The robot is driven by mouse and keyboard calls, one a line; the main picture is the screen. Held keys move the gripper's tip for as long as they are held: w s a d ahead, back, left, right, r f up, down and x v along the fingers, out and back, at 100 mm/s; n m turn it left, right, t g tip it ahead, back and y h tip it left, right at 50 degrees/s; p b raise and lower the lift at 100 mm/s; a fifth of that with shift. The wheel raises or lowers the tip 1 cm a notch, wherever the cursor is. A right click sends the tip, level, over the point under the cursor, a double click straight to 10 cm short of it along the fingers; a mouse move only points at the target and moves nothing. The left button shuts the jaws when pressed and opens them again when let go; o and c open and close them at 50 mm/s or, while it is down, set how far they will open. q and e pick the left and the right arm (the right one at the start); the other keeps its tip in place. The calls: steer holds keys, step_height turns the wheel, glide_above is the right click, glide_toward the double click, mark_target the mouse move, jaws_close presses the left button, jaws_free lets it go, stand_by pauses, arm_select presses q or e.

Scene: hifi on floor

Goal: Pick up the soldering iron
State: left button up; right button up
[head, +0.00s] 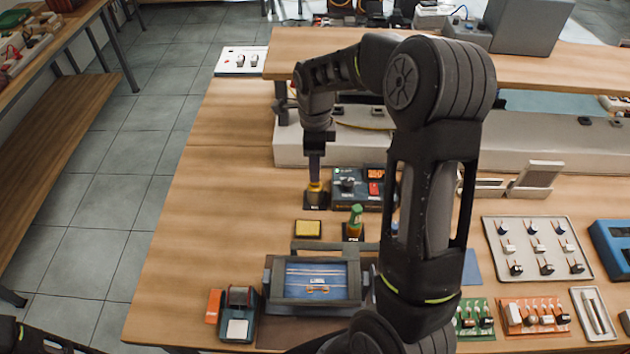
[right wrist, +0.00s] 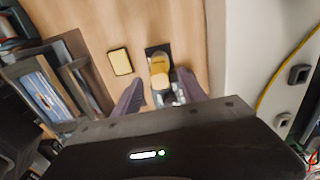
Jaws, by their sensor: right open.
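The soldering iron (head: 315,187), with a yellow-orange part, stands upright in a small black holder (head: 315,201) left of the soldering station (head: 358,188). My right gripper (head: 316,168) points down directly above it, its fingers hiding the upper part. In the right wrist view, the yellow-orange iron (right wrist: 159,78) shows between the two open fingers of my right gripper (right wrist: 158,97). Whether the fingers touch it cannot be told.
A yellow sponge (head: 308,229) and a green-handled tool (head: 356,216) in a black holder stand just in front. A framed board holder (head: 315,282) lies nearer. A raised shelf (head: 285,150) is behind. The left tabletop (head: 215,190) is clear.

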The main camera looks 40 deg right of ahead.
step_height(320, 180, down, 5)
steer(key=b, duration=0.3)
steer(key=shift+f, duration=0.15)
steer(key=shift+c, duration=0.3)
jaws_close()
stand_by(0.4)
